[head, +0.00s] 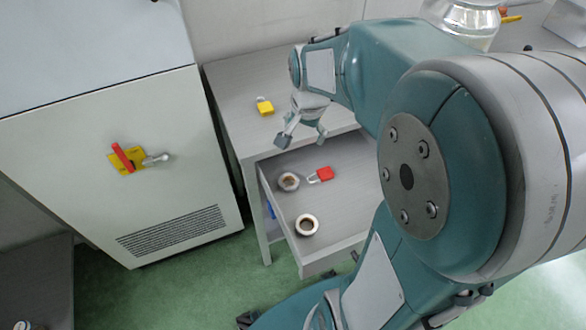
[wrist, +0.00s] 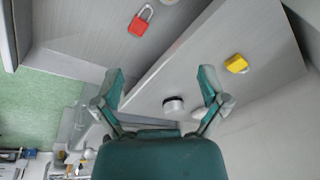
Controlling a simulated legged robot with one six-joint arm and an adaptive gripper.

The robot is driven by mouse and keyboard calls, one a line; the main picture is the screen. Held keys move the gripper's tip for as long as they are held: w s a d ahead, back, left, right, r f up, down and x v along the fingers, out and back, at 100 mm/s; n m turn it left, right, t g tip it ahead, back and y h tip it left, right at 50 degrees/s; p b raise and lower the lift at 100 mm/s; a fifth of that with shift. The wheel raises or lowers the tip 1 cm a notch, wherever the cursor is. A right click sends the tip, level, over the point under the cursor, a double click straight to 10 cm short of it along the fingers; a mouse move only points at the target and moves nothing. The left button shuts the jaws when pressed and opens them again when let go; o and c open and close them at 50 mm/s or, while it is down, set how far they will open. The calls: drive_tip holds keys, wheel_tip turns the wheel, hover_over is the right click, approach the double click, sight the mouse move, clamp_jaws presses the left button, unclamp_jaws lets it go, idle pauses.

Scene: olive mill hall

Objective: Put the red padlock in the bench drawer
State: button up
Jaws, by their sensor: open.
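The red padlock (head: 325,174) lies inside the open bench drawer (head: 341,228), near its back; it also shows at the top of the wrist view (wrist: 140,25). My gripper (head: 302,138) is open and empty, apart from the padlock, and appears above the bench's front edge in the head view. Both fingers show spread in the wrist view (wrist: 163,78). The drawer is pulled out from under the bench top (head: 235,84). My arm hides the drawer's right part in the head view.
A yellow padlock (head: 265,106) lies on the bench top. Two tape rolls, one near the back (head: 289,182) and one further forward (head: 307,216), are in the drawer. A grey cabinet (head: 75,185) with a red-handled switch (head: 122,157) stands left of the bench.

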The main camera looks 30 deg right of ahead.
drive_tip(key=s+a+r+n+t, duration=0.1)
drive_tip(key=s+a+r+n, duration=0.3)
drive_tip(key=s, duration=0.3)
drive_tip(key=s+a+r+n+t, duration=0.2)
drive_tip(key=s+a+r+n, duration=0.1)
drive_tip(key=s+a+n, duration=0.2)
drive_tip(key=shift+s+a+r+n+y, duration=0.3)
drive_tip(key=shift+s+a+r+n, duration=0.1)
drive_tip(key=shift+s+n, duration=0.55)
drive_tip(key=shift+s, duration=0.1)
